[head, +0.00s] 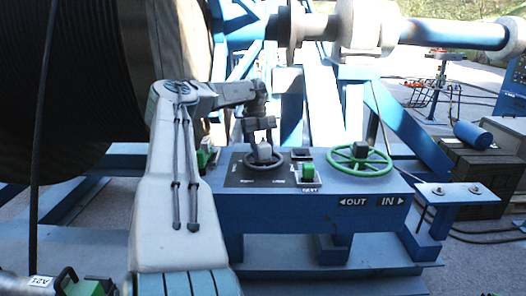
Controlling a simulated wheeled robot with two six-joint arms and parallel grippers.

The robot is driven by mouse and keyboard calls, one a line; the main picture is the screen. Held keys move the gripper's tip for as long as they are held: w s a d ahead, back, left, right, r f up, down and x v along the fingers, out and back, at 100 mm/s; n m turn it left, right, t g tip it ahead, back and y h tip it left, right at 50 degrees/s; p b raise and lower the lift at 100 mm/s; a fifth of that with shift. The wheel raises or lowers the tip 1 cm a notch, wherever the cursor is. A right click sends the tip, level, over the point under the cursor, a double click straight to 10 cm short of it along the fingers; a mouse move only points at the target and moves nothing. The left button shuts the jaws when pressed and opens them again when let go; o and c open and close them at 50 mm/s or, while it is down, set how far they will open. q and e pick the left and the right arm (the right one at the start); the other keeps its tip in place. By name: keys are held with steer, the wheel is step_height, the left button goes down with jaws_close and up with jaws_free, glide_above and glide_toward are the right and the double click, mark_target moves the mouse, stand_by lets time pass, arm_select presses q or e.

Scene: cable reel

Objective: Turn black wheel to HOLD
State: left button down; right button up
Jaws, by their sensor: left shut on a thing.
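The black wheel (252,164) lies flat on a dark plate on top of the blue control box (275,210), with a pale hub at its middle. Small markings on the plate around it are too small to read. My left gripper (263,146) comes down from above and is shut on the black wheel at its hub. The gripper and hub hide part of the wheel's far side. My right gripper does not show.
A green handwheel (359,159) stands to the right on the same box, above OUT and IN labels. A green switch (308,173) sits between the wheels. The large cable reel (70,80) fills the left. Blue frame beams rise behind the box.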

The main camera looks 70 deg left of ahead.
arm_select(q)
steer(key=shift+m+g, duration=0.3)
steer(key=shift+m, duration=0.5)
steer(key=c, duration=1.2)
jaws_free()
steer(key=o, duration=0.4)
steer(key=shift+c, duration=0.2)
steer(key=shift+r+b, duration=0.1)
steer(key=shift+b, duration=0.2)
